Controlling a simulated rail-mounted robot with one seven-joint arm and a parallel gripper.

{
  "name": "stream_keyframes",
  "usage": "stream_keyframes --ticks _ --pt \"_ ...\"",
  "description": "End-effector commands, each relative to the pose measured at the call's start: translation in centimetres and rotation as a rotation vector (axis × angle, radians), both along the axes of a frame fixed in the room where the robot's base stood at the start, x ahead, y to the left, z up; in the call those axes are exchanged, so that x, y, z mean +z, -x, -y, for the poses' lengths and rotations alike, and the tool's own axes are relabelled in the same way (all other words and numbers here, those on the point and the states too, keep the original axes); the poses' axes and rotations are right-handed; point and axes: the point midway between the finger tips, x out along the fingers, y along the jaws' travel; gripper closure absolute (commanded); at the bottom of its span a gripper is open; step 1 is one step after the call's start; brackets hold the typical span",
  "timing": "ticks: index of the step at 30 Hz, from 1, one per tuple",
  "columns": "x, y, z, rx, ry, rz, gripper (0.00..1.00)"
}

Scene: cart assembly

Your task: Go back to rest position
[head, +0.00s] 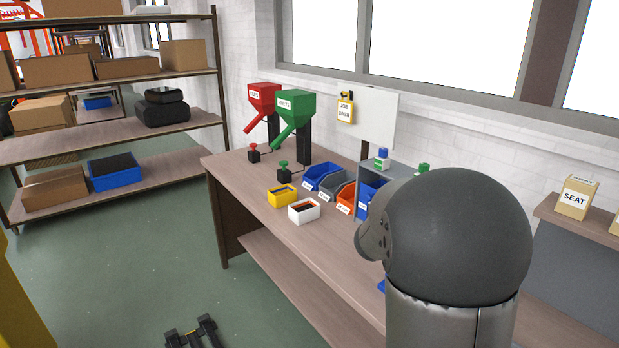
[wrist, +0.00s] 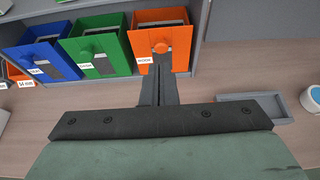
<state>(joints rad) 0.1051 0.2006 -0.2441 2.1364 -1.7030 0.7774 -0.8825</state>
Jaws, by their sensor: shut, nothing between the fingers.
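My gripper (wrist: 160,80) shows in the wrist view with its dark fingers together and nothing between them. The fingertips overlap the lower front of an orange bin (wrist: 145,42); I cannot tell if they touch it. A green bin (wrist: 95,50) and a blue bin (wrist: 38,58) stand to its left. In the head view, my large grey arm joint fills the right centre, and my gripper is hidden.
The workbench (head: 230,166) carries a red hopper (head: 262,98), a green hopper (head: 296,108), a yellow bin (head: 282,197) and a white bin (head: 304,211). A small grey tray (wrist: 254,107) lies right of my gripper.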

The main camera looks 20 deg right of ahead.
Motion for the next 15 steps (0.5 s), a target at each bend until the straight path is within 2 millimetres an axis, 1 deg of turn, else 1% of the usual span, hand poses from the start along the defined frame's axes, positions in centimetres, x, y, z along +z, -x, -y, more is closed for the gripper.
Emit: stream_keyframes --ticks 2,4,5,8,11,12,14,15 --pt "0.0 0.0 0.0 0.000 0.000 0.000 1.00" --pt "-0.1 0.6 -0.5 -0.029 -0.034 0.035 1.00" --pt "-0.2 1.1 -1.0 -0.055 -0.063 0.061 1.00" --pt "-1.0 3.8 -3.5 -0.196 -0.212 0.204 1.00" --pt "-2.4 7.5 -7.6 -0.414 -0.426 0.388 1.00" --pt "-3.1 9.1 -9.6 -0.516 -0.516 0.458 1.00" --pt "-4.1 11.4 -12.8 -0.673 -0.645 0.555 1.00" --pt "-4.7 13.0 -15.0 -0.784 -0.725 0.609 1.00"
